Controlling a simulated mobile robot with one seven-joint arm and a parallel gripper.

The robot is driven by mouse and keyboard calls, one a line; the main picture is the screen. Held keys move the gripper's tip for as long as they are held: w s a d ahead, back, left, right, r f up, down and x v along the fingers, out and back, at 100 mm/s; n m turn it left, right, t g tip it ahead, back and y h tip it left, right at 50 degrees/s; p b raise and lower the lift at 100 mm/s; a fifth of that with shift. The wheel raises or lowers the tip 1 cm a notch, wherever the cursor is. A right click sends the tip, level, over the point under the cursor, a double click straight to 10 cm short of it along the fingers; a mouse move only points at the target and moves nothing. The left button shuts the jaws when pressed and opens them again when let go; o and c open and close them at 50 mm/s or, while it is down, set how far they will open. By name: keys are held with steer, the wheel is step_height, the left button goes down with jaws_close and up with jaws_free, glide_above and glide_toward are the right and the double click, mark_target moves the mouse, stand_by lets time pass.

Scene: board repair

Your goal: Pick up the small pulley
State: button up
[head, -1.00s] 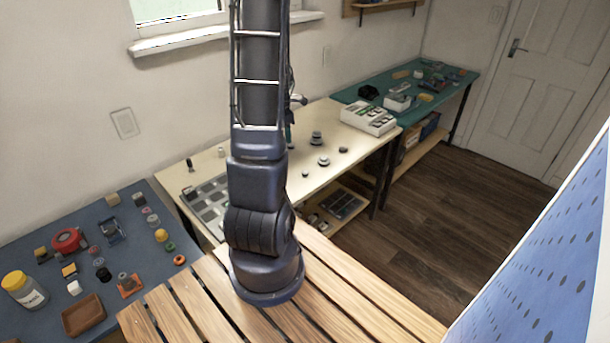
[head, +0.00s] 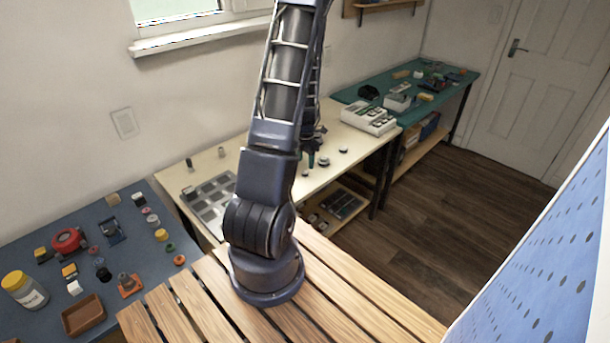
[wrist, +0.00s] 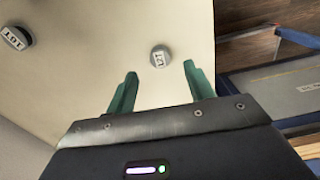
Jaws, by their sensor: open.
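In the wrist view a small grey pulley (wrist: 160,56) with a white lettered top lies on the pale bench, ahead of and between my gripper's fingertips (wrist: 158,72). The fingers are green, spread apart, with nothing between them. A second dark pulley (wrist: 16,38) with a lettered white top lies at the far left. In the head view my gripper (head: 317,160) is low over the pale bench. A round dark part (head: 343,150) shows just right of it, and another (head: 306,173) nearer the bench front. My arm hides part of this area. I cannot tell which of these is the small pulley.
The pale bench (head: 240,160) carries a grey compartment tray (head: 211,194) at left and a white box (head: 369,118) at the right end. In the wrist view the bench edge and shelf items below (wrist: 275,90) are close to my right finger.

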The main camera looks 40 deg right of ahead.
mark_target(305, 172)
steer(key=shift+a+f, duration=0.1)
steer(key=shift+f, duration=2.65)
steer(key=c, duration=1)
steer(key=shift+c, duration=0.2)
steer(key=shift+r, duration=0.1)
step_height(305, 172, up, 20)
